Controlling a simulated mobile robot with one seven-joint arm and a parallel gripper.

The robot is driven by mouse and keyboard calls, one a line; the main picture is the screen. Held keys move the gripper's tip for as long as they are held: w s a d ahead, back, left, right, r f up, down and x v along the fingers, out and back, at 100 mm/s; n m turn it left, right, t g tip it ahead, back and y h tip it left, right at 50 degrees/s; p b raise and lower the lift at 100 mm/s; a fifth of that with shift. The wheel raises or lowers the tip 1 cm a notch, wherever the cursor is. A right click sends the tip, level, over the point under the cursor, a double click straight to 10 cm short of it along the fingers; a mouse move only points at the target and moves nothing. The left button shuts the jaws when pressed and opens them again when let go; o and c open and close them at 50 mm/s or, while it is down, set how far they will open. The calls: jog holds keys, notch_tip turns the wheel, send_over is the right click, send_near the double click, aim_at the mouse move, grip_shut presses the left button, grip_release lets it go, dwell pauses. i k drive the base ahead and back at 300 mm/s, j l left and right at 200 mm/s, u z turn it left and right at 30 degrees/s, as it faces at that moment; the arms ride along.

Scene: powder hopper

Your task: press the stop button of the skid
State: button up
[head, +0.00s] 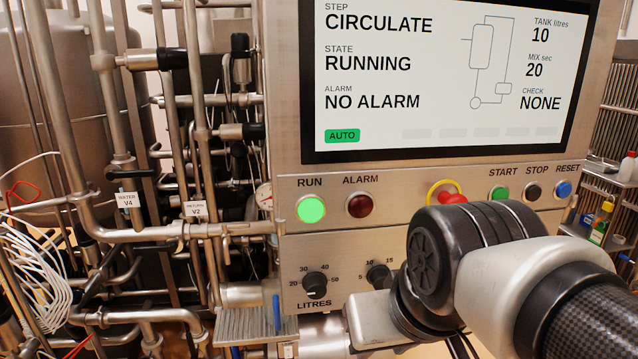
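The stop button (534,191) is a small dark round button under the label STOP, on the steel panel below the screen. It sits between the green start button (499,193) and the blue reset button (564,189). The screen (445,75) reads CIRCULATE, RUNNING and NO ALARM. The run lamp (311,209) is lit green. My arm covers the lower right of the view, just below and left of the stop button in the picture. My gripper's fingers cannot be made out in this view.
A red emergency button (453,197) with a yellow ring is partly behind my arm. The dark red alarm lamp (360,205) and two black knobs, one at LITRES (316,285), are on the panel. Pipes and valves (130,200) crowd the left. Shelves (610,190) stand at the right.

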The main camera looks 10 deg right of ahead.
aim_at(533, 193)
jog(key=z, duration=1.25)
